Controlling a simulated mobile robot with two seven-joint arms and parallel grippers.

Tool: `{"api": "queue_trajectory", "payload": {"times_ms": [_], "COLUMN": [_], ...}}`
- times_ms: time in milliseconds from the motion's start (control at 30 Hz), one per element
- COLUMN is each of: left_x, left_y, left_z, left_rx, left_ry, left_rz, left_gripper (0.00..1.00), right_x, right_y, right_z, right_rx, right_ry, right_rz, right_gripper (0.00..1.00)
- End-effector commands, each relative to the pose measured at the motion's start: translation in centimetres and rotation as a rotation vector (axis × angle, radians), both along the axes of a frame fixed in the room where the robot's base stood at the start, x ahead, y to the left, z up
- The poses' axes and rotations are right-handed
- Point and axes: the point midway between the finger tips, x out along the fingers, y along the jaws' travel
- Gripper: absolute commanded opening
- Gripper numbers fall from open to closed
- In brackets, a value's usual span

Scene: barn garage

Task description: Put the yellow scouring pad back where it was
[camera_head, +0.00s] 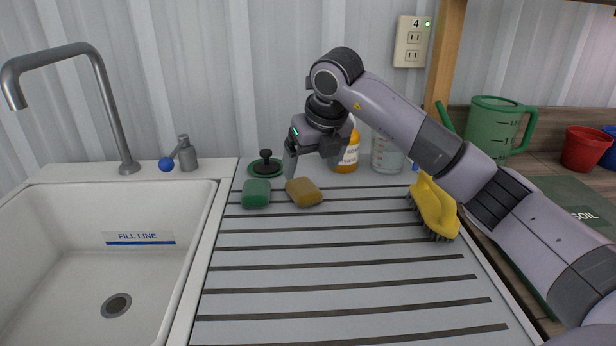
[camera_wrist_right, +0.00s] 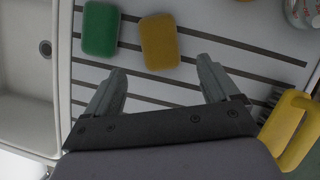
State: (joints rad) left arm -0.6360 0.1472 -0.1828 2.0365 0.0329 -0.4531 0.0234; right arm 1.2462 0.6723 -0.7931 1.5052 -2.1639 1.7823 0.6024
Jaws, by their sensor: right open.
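The yellow scouring pad (camera_head: 304,192) lies flat on the ribbed drainboard (camera_head: 340,267), just right of a green pad (camera_head: 256,193). In the right wrist view the yellow pad (camera_wrist_right: 160,41) lies beyond the fingertips, with the green pad (camera_wrist_right: 100,28) to its left. My right gripper (camera_head: 312,160) is open and empty, above and behind the yellow pad in the head view. Its two spread fingers (camera_wrist_right: 161,82) show in the wrist view with nothing between them. My left gripper is not in view.
A yellow-handled brush (camera_head: 433,207) lies on the right of the drainboard. A sink plug (camera_head: 265,165), an orange bottle (camera_head: 348,155) and a clear jar (camera_head: 387,155) stand at the back. The sink (camera_head: 100,262) is on the left. The drainboard's front is clear.

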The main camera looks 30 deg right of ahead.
Motion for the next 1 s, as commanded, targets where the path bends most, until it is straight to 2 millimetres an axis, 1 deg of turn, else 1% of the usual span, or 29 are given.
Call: {"api": "queue_trajectory", "payload": {"times_ms": [33, 100, 200, 300, 433, 1000], "left_x": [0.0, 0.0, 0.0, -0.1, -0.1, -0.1], "left_y": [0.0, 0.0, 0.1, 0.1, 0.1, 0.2], "left_z": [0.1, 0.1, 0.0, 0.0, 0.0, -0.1], "left_rx": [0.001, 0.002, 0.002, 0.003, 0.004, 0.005], "left_ry": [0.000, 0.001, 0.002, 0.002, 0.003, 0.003], "left_rz": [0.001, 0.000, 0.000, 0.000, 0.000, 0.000], "left_gripper": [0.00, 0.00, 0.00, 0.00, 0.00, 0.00], "right_x": [-0.4, -0.9, -1.4, -1.8, -2.0, -2.0], "right_y": [0.0, 0.0, 0.1, 0.1, 0.1, 0.1], "right_z": [1.2, 2.3, 3.6, 4.4, 4.8, 4.7], "right_rx": [0.001, -0.001, 0.001, 0.000, 0.000, 0.000], "right_ry": [-0.004, -0.004, -0.001, -0.001, 0.001, 0.001], "right_rz": [0.000, 0.001, -0.001, -0.001, 0.000, 0.000], "right_gripper": [0.88, 0.88, 0.88, 0.88, 0.88, 0.88]}}
